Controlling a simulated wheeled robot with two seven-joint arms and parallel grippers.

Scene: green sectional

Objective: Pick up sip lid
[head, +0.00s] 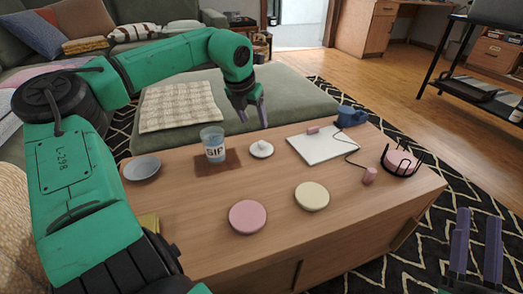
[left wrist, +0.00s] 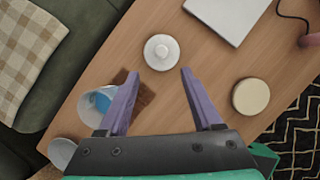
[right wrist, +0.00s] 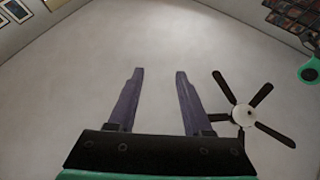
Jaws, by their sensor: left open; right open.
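The sip lid is a round white disc with a small knob (head: 261,148). It lies flat on the wooden table, right of the clear cup marked SIP (head: 213,145), which stands on a brown mat (head: 230,161). My left gripper (head: 254,114) is open and empty above the table's far edge, over the lid area. In the left wrist view the lid (left wrist: 161,52) lies ahead of the fingertips, roughly centred between them, apart from both fingers (left wrist: 160,72). My right gripper (head: 476,240) is open and empty, pointing up at the right, beside the table.
On the table (head: 275,245) are a grey bowl (head: 142,168), a pink disc (head: 248,217), a cream disc (head: 312,196), a white board (head: 322,146), a blue mug (head: 351,116) and a black wire holder (head: 402,163). A green ottoman (head: 290,97) stands behind.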

